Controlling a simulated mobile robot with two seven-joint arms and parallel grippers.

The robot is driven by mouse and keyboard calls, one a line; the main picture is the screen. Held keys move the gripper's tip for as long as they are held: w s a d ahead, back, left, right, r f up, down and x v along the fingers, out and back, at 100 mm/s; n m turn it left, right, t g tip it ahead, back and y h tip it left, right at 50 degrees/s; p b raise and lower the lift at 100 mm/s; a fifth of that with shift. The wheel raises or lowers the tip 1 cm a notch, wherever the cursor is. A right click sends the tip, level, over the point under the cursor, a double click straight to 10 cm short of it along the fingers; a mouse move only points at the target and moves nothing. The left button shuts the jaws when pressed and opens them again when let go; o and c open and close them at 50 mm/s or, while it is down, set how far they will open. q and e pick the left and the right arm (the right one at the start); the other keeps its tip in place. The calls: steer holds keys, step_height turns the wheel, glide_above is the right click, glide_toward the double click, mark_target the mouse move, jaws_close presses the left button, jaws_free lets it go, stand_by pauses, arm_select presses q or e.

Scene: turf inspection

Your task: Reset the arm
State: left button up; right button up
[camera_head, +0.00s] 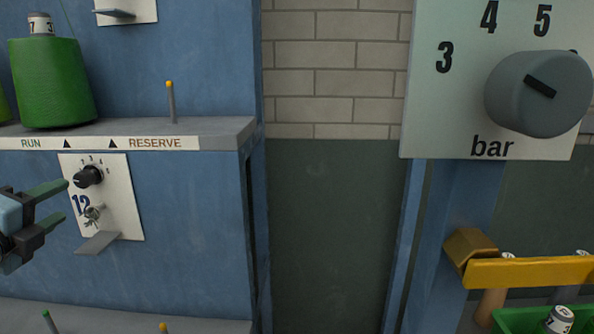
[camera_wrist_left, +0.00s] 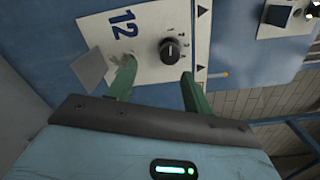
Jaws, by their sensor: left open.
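My left gripper (camera_head: 62,202) comes in from the left edge of the head view. Its two green fingers are apart with nothing between them. It is in front of the white plate marked 12 (camera_head: 128,205) and to the left of its black dial knob (camera_head: 88,177). Below the knob are a small metal part (camera_head: 93,212) and a grey tilted flap (camera_head: 98,243). In the left wrist view the open fingers (camera_wrist_left: 158,82) point toward the plate, with the black knob (camera_wrist_left: 170,50) beyond the gap. I cannot tell whether they touch anything. My right gripper is not in view.
A grey shelf (camera_head: 215,130) marked RUN and RESERVE holds a green cone (camera_head: 52,85) and a yellow-tipped peg (camera_head: 171,103). At right are a large bar dial (camera_head: 540,95), a yellow rail (camera_head: 530,271) and a green crate (camera_head: 510,318). A gap before the brick wall (camera_head: 335,60) is clear.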

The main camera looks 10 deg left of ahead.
arm_select(q)
steer(key=s+d+f+n+g, duration=0.1)
steer(key=s+f+n+g, duration=0.25)
steer(key=f, duration=0.75)
steer(key=s+d+f+n+g, duration=0.25)
steer(key=s+f, duration=0.25)
steer(key=f, duration=0.6)
steer(key=s+d+f+n+g, duration=0.1)
steer(key=s+f+n+g, duration=0.25)
steer(key=f, duration=0.75)
steer(key=s+d+f+n+g+h, duration=0.1)
steer(key=s+d+f+n+g, duration=0.2)
steer(key=s+d+f, duration=0.45)
steer(key=s+d+f+n+g+h, duration=0.1)
steer(key=s+d+f+n+g, duration=0.3)
steer(key=s, duration=0.6)
steer(key=s+d+f+n+g, duration=0.1)
steer(key=s+d+f+n, duration=0.1)
steer(key=s+d, duration=0.6)
steer(key=w+d+f+t+h+p, duration=0.2)
steer(key=w+f+t+p, duration=0.2)
steer(key=w+t, duration=0.4)
steer(key=shift+t, duration=0.45)
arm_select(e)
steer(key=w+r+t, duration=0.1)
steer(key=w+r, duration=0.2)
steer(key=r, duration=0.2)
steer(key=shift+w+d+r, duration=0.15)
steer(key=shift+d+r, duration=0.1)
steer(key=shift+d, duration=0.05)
